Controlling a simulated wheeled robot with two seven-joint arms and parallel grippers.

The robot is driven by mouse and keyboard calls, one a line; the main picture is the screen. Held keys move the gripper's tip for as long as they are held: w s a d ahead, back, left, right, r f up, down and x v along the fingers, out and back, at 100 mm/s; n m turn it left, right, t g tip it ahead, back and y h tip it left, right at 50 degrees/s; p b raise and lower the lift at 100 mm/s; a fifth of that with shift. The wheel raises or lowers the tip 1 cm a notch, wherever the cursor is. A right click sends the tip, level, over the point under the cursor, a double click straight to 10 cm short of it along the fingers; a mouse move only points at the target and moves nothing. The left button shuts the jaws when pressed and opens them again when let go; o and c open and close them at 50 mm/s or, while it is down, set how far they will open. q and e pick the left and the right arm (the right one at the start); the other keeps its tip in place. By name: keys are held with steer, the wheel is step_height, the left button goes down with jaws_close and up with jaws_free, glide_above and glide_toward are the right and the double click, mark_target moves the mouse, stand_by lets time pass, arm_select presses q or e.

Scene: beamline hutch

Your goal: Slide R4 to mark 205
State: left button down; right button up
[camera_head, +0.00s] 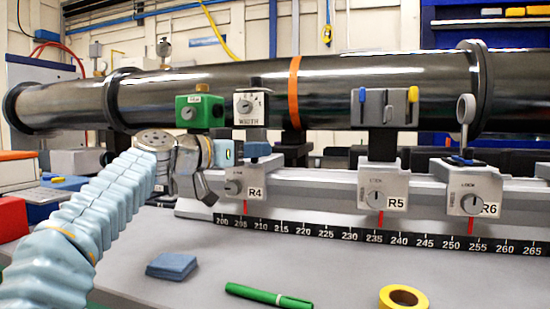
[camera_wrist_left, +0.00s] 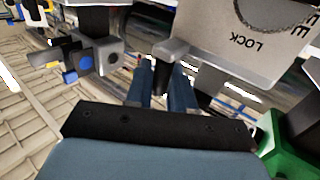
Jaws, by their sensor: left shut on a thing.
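The grey carriage R4 (camera_head: 257,184) sits on the rail with a round knob on its face. Its red pointer (camera_head: 245,207) stands at or just right of the 205 mark on the black scale (camera_head: 330,235). My left gripper (camera_head: 240,151) is at the top of R4, below the box with the white face. My right gripper is not in view.
Carriages R5 (camera_head: 383,190) and R6 (camera_head: 472,185) stand farther right on the rail. A green box (camera_head: 199,111) is close above my left wrist. A long black tube (camera_head: 350,80) runs behind. A blue cloth (camera_head: 172,266), green marker (camera_head: 268,296) and yellow tape roll (camera_head: 404,298) lie in front.

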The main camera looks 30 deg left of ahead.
arm_select(q)
steer(key=shift+s+a, duration=0.2)
steer(key=shift+a, duration=0.5)
steer(key=c, duration=1.1)
jaws_free()
steer(key=shift+c, duration=0.2)
steer(key=shift+s, duration=0.1)
steer(key=b+v, duration=0.2)
steer(key=v, duration=1.1)
steer(key=shift+s, duration=0.3)
steer(key=shift+a, duration=0.1)
